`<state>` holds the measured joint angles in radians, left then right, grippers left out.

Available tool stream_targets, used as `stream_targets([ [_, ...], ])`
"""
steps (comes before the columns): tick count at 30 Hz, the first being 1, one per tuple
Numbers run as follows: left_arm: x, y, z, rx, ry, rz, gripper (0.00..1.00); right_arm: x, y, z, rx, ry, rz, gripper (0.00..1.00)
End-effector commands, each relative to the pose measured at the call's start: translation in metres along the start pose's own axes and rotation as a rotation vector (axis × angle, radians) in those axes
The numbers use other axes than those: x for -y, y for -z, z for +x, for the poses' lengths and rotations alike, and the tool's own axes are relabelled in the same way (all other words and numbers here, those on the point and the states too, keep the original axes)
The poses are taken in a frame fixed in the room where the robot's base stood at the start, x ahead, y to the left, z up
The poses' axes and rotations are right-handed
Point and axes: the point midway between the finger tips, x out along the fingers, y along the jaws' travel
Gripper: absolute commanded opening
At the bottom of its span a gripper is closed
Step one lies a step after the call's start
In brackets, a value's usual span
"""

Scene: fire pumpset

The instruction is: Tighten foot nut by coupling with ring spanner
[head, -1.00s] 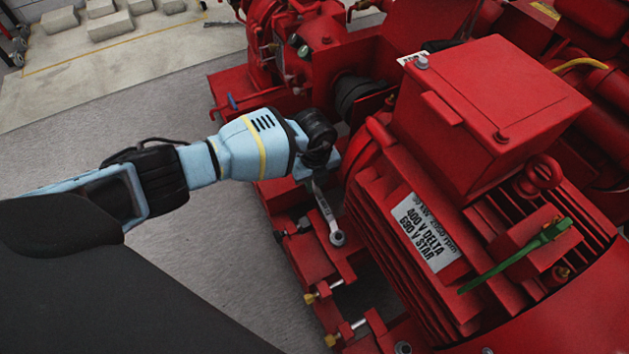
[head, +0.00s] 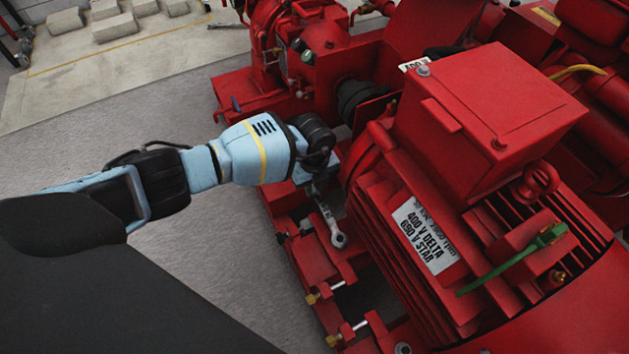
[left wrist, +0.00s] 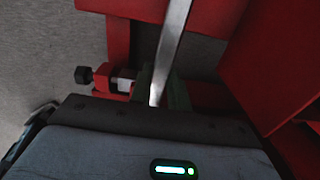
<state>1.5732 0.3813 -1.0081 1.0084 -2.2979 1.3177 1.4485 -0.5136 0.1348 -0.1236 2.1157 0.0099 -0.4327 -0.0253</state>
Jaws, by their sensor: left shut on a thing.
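My left gripper (head: 314,182) is shut on the ring spanner (head: 328,217) by its upper end. The spanner slants down and to the right, its ring end over the red foot area beside the motor (head: 440,210). A foot nut is not clearly visible there; I cannot tell whether the ring is around one. In the left wrist view, the spanner's shaft (left wrist: 174,40) runs away from between the fingers (left wrist: 160,92), and its far end is out of frame. The black coupling (head: 358,97) lies behind the gripper. My right gripper is not in view.
The red baseplate (head: 318,262) carries jacking bolts with brass-coloured tips (head: 311,299). The motor's finned body and terminal box (head: 485,100) stand close at the right. Open grey floor (head: 200,260) is at the left.

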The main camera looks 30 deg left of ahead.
Motion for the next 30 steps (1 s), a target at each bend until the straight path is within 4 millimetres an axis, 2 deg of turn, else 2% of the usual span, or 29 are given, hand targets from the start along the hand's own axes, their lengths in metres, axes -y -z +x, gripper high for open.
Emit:
stream_targets([
  [15,0.001,0.000,-0.018,0.001,0.001,0.001,0.00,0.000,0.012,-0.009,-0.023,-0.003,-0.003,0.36],
  [30,0.001,0.000,-0.039,0.000,0.001,0.001,0.00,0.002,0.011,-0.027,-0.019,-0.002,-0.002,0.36],
])
